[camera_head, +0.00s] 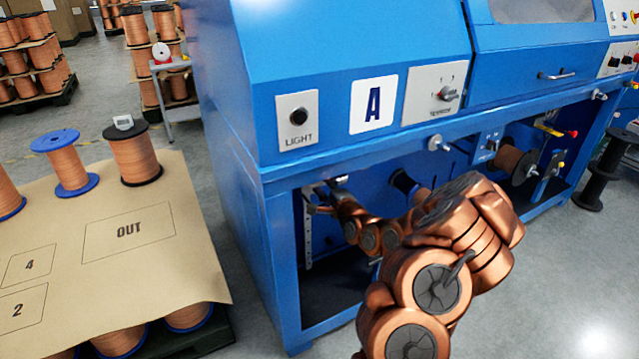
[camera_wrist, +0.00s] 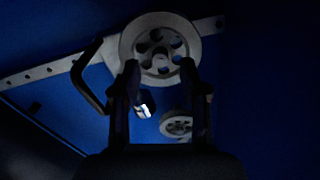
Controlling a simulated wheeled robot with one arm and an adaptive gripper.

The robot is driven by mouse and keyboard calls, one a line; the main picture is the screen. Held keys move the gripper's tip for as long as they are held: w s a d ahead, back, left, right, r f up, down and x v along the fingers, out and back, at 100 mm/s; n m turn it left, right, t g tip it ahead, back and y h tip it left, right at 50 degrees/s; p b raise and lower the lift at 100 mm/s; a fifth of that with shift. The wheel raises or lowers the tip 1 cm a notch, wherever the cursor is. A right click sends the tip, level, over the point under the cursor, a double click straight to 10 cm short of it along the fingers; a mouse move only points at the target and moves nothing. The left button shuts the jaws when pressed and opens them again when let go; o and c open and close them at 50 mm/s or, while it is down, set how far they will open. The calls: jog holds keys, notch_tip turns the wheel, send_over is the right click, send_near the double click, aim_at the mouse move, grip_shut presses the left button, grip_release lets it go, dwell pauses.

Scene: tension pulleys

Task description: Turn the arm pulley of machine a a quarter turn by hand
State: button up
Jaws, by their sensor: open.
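Machine a (camera_head: 225,120) is the blue cabinet with the "A" label in the head view. My arm reaches into its dark lower opening, and my gripper (camera_head: 325,197) is partly hidden there. In the wrist view a large grey pulley (camera_wrist: 158,20) with round holes sits on a perforated metal arm (camera_wrist: 38,73). My gripper (camera_wrist: 160,72) is open, its two dark fingers pointing at the pulley's lower rim, one on each side. I cannot tell whether they touch it. Nothing is held. A smaller grey pulley (camera_wrist: 176,125) shows between the fingers, lower down.
A bent black handle (camera_wrist: 86,78) is close left of the fingers. The cabinet's frame (camera_head: 268,225) borders the opening. A pallet with a brown sheet (camera_head: 185,255) and copper spools (camera_head: 135,158) stands at left. The wrist view is dark on the right.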

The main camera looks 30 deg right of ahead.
jog(key=shift+s+a, duration=0.15)
jog(key=shift+s, duration=1.3)
jog(key=shift+s+a, duration=0.15)
jog(key=shift+s, duration=1.25)
